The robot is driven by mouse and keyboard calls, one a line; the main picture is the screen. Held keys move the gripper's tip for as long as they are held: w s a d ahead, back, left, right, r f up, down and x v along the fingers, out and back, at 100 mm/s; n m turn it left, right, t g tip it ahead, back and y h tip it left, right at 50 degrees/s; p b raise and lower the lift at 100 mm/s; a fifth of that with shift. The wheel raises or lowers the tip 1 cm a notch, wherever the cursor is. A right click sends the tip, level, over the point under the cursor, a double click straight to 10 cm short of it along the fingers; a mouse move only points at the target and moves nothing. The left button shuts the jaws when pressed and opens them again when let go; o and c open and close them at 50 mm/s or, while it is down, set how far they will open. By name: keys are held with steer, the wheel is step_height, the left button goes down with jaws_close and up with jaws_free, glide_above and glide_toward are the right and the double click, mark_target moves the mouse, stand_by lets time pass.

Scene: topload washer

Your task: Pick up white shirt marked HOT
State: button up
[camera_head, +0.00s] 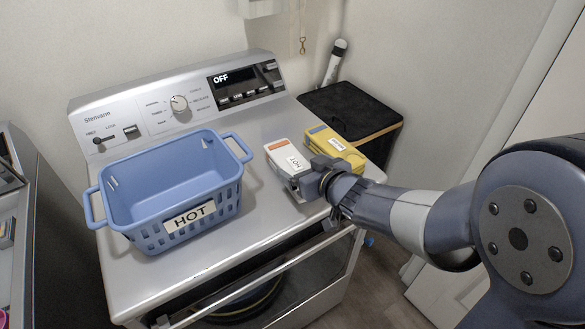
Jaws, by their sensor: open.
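The white shirt (283,152) is a small, block-like white bundle with an orange patch and a label reading HOT. It lies on the right part of the washer's top, right of the blue basket. My gripper (303,179) is at the shirt's near right side, low over the washer top. Its jaws are open. The fingertips are partly hidden, and I cannot tell whether they touch the shirt or straddle its edge.
A blue basket (190,218) labelled HOT, seemingly empty, stands on the washer top (262,222). A yellow bundle (326,139) with an unreadable label lies close right of the shirt. The control panel (180,103) reads OFF. A black-topped stand (350,108) is at the back right.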

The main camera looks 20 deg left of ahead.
mark_target(292, 161)
steer(key=x, duration=0.4)
steer(key=shift+f, duration=0.2)
steer(key=shift+c, duration=0.6)
steer(key=c, duration=1)
